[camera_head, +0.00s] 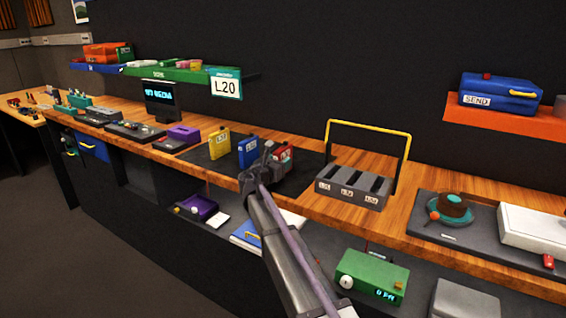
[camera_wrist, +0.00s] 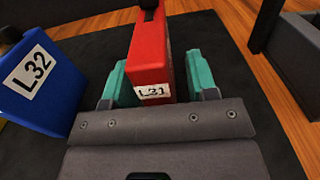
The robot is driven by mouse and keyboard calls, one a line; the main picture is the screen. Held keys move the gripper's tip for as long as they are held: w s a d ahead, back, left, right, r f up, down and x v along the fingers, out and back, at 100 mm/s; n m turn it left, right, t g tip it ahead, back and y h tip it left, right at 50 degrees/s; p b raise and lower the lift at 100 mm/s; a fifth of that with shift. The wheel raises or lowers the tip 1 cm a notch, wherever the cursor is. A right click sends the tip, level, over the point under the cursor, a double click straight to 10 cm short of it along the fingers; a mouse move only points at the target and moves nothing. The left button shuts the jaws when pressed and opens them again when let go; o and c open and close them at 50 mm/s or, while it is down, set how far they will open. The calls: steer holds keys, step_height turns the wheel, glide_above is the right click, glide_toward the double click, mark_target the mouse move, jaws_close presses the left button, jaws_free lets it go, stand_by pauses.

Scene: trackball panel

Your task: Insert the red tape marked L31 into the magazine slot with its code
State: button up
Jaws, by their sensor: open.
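The red tape (camera_wrist: 149,62) marked L31 stands on a dark mat in the wrist view, between the two teal fingers of my gripper (camera_wrist: 153,75). The fingers are open, with a gap at least on the right side. In the head view the red tape (camera_head: 281,152) is partly hidden behind my gripper (camera_head: 262,165). The blue tape (camera_wrist: 38,82) marked L32 stands just left of it. The grey magazine (camera_head: 352,187) with several slots sits on the bench to the right. Its slot labels are too small to read surely.
A yellow tape (camera_head: 219,144) stands left of the blue one on the dark mat (camera_head: 200,156). A yellow hoop (camera_head: 368,130) rises over the magazine. Farther right is a grey tray (camera_head: 450,232) with a teal and brown item. A shelf with an L20 sign (camera_head: 226,87) hangs behind.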

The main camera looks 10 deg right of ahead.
steer(key=shift+s, duration=0.1)
steer(key=shift+c, duration=0.4)
jaws_close()
